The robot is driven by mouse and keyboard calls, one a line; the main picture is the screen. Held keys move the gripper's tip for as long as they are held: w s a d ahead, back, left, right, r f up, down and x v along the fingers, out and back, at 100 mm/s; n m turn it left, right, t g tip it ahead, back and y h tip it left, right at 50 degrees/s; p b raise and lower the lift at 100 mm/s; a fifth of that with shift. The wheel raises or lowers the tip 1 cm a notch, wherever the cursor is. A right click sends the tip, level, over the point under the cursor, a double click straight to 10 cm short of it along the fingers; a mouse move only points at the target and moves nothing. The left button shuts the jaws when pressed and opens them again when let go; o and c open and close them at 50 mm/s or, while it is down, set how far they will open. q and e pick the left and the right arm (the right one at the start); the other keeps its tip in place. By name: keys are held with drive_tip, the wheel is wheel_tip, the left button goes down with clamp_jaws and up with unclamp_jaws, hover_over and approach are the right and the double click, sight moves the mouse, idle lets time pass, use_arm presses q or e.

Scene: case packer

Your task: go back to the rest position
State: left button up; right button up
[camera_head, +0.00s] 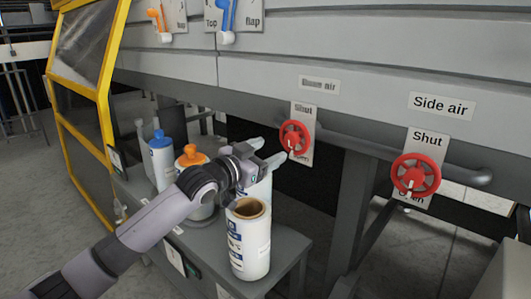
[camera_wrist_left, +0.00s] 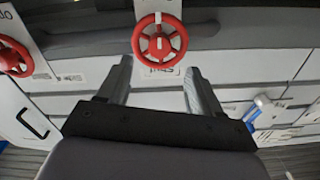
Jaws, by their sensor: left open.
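My left gripper (camera_head: 268,154) reaches in from the lower left in the head view. Its jaws are open and hold nothing. Its fingers point toward the left red valve wheel (camera_head: 295,138), which is on a pipe under a label that is hard to read. In the left wrist view the same wheel (camera_wrist_left: 160,38) shows beyond and between the open fingers (camera_wrist_left: 158,85), apart from them. My right gripper is not in view.
A second red wheel (camera_head: 415,176) is at the right under a "Side air" sign (camera_head: 442,106). Below my left arm, a grey bench (camera_head: 285,262) holds an open white canister (camera_head: 249,240), an orange-capped container (camera_head: 191,156) and a blue-capped one (camera_head: 160,158). A yellow-framed door (camera_head: 104,75) stands at left.

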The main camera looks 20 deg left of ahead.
use_arm(q)
drive_tip(key=s+d+f+n+g+y, duration=0.1)
drive_tip(key=s+d+f+g, duration=0.2)
drive_tip(key=s+f, duration=0.55)
drive_tip(key=s+d+f+g+y, duration=0.1)
drive_tip(key=s+d+f+g, duration=0.2)
drive_tip(key=s+f, duration=0.55)
drive_tip(key=s+a+f+n+g+y, duration=0.1)
drive_tip(key=s+a+f+g, duration=0.2)
drive_tip(key=s, duration=0.5)
drive_tip(key=s+a+f+n+g+y, duration=0.1)
drive_tip(key=s+f+n+g+y, duration=0.1)
drive_tip(key=s+f, duration=0.5)
drive_tip(key=s+a+f+n+g+y, duration=0.1)
drive_tip(key=s+a+g, duration=0.15)
drive_tip(key=s, duration=0.75)
drive_tip(key=w+d+f+t+h+p, duration=0.2)
drive_tip(key=w+d+t+p, duration=0.1)
drive_tip(key=w+t+p, duration=0.3)
drive_tip(key=shift+w+d+f+m+t+p, duration=0.3)
drive_tip(key=shift+t+p, duration=0.15)
drive_tip(key=shift+p, duration=0.1)
drive_tip(key=shift+c, duration=0.3)
